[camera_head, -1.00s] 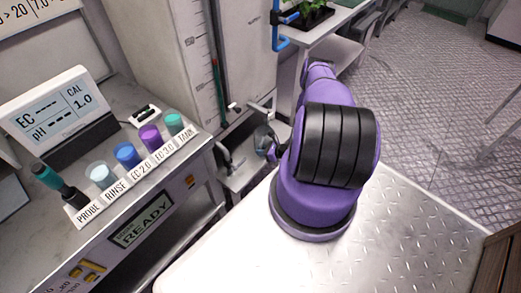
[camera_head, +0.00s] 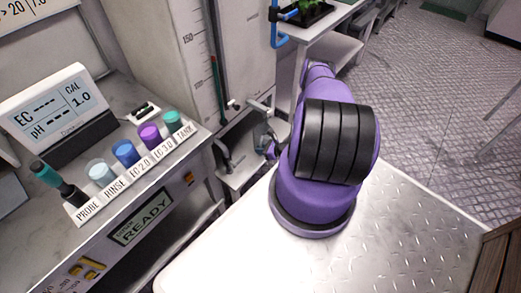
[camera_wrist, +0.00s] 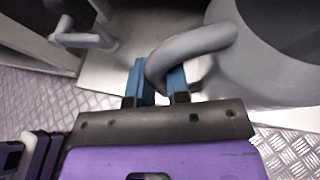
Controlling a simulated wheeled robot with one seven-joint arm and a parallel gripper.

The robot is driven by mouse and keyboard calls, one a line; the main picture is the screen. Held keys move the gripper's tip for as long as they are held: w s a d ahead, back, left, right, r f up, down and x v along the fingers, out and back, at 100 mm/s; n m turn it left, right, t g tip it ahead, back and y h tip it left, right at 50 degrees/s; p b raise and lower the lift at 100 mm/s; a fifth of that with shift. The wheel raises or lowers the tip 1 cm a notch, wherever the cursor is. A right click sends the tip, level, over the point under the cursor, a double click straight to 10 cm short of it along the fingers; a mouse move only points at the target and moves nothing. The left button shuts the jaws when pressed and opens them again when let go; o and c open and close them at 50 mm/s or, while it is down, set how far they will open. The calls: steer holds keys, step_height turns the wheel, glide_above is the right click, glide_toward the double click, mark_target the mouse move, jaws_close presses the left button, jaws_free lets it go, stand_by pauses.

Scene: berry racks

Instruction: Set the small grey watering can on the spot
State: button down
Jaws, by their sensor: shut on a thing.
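The grey watering can (camera_wrist: 262,62) fills the upper right of the wrist view, with its body cut off by the frame edge. My gripper (camera_wrist: 159,78) has its blue fingers on either side of the can's curved grey handle (camera_wrist: 195,43), shut on it. In the head view, my gripper (camera_head: 270,147) is small and partly hidden behind my purple arm, low beside the tall tank. A bit of grey by it there may be the can. I cannot make out a marked spot in either view.
A pale shelf (camera_head: 240,173) lies low by the tall scaled tank (camera_head: 180,50). A grey pipe or tap (camera_wrist: 85,40) shows at upper left of the wrist view. The bench at left holds a meter (camera_head: 52,105) and several cups. A plant table stands behind.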

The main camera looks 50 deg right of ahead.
steer(key=c, duration=1)
jaws_free()
steer(key=v, duration=1)
steer(key=shift+s+d+r, duration=0.1)
steer(key=shift+s+d, duration=0.1)
steer(key=shift+s, duration=0.1)
